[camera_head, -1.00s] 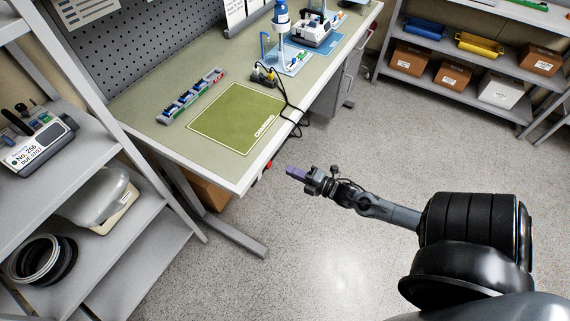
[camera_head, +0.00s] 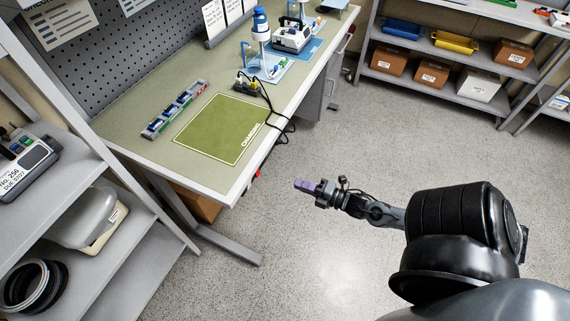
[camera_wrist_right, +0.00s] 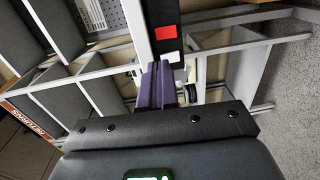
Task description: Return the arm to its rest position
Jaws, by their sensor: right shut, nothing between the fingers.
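My right arm comes in from the lower right in the head view. Its gripper (camera_head: 303,186) is shut and empty, with purple fingers pointing left. It is over the open floor, to the right of the workbench's front edge and apart from it. In the right wrist view the purple fingers (camera_wrist_right: 160,85) lie together with nothing between them. Behind them are the bench edge and shelf frames. My left gripper does not show in either view.
The workbench (camera_head: 150,163) carries a green charging mat (camera_head: 222,130), a black cable (camera_head: 284,122) hanging over its edge, a rail of small parts (camera_head: 175,109) and a pump (camera_head: 292,36). A grey shelf (camera_head: 135,260) stands at the left. The floor (camera_head: 330,270) around the arm is clear.

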